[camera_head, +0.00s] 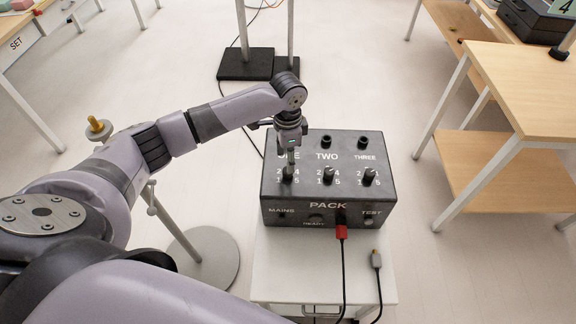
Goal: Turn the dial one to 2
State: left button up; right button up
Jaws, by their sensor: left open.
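A black box labelled PACK (327,207) stands on a small white table. Its sloping top carries three black dials under the labels ONE, TWO and THREE, each with numbers around it. Dial one (287,175) is at the left, dial two (328,176) in the middle and dial three (369,176) at the right. My left gripper (290,162) is open and points down right at dial one, partly covering its label and numbers. I cannot tell whether the fingers touch the dial, or where its pointer stands. My right gripper is not in view.
A red plug (341,232) with a black cable is in the box's front, and a grey plug (376,259) lies on the white table (273,270). A wooden table (529,78) stands right. Black stand bases (245,64) and a round grey base (204,258) are on the floor.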

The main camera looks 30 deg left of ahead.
pick_arm(q)
notch_tip(320, 180, down, 4)
jog(key=shift+f, duration=0.6)
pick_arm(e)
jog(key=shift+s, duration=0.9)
pick_arm(q)
jog(key=shift+c, duration=0.6)
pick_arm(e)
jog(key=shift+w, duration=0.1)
pick_arm(q)
jog(key=c, duration=0.4)
grip_shut()
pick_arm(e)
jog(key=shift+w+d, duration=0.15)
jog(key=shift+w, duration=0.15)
